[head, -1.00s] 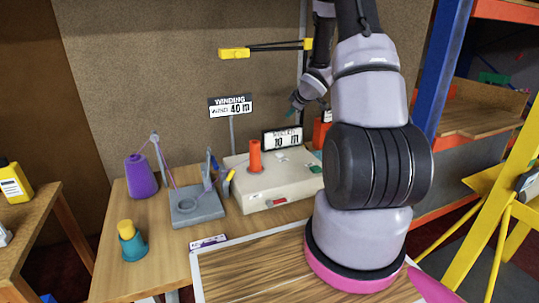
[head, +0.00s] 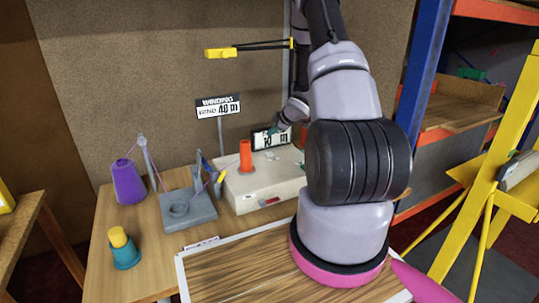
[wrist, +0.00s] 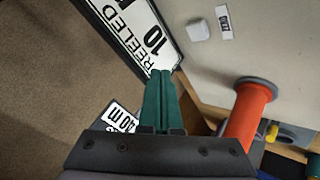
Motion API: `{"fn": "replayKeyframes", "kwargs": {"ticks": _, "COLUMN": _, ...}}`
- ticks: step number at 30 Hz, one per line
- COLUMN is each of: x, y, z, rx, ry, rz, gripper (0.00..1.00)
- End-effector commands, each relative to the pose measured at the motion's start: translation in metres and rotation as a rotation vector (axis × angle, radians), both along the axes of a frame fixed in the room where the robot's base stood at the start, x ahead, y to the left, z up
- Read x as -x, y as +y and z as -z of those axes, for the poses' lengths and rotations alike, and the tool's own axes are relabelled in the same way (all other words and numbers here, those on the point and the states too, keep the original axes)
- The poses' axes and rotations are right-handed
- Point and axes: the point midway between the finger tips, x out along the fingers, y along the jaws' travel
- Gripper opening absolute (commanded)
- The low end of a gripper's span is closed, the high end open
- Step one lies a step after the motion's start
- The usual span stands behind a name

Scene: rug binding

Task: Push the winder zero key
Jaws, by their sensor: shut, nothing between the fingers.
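The winder is a beige box (head: 250,190) on the table, with an upright orange spool (head: 246,158) and a red switch (head: 270,201) on its front. In the wrist view the zero key (wrist: 198,30) is a small white block on the beige top, beside a small label (wrist: 224,22) that seems to read ZERO. My gripper (wrist: 162,74) has its teal fingers shut and empty, over the edge of the REELED 10 m sign (wrist: 140,35), apart from the key. In the head view my gripper (head: 273,131) is in front of that sign, above the winder; the key is too small to make out there.
A WINDING 40 m sign (head: 217,107) stands behind the winder. A grey stand (head: 188,210), purple cone (head: 128,182) and teal pot (head: 124,252) are to its left. A wooden board (head: 235,275) lies in front. A blue-and-orange shelf (head: 412,85) is at right.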

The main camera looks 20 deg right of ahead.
Motion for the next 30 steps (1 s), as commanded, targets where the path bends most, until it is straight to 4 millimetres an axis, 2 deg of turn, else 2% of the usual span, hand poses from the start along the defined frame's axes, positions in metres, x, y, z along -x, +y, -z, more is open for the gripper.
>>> {"fn": "replayKeyframes", "kwargs": {"ticks": 6, "x": 0.000, "y": 0.000, "z": 0.034, "rx": 0.000, "ry": 0.002, "rz": -0.001, "gripper": 0.00}}
{"fn": "replayKeyframes", "kwargs": {"ticks": 13, "x": 0.000, "y": 0.000, "z": 0.058, "rx": 0.000, "ry": 0.002, "rz": 0.001, "gripper": 0.00}}
{"fn": "replayKeyframes", "kwargs": {"ticks": 19, "x": 0.000, "y": 0.000, "z": 0.065, "rx": 0.000, "ry": 0.000, "rz": 0.002, "gripper": 0.00}}
{"fn": "replayKeyframes", "kwargs": {"ticks": 30, "x": 0.000, "y": 0.000, "z": 0.065, "rx": 0.001, "ry": 0.000, "rz": 0.001, "gripper": 0.00}}
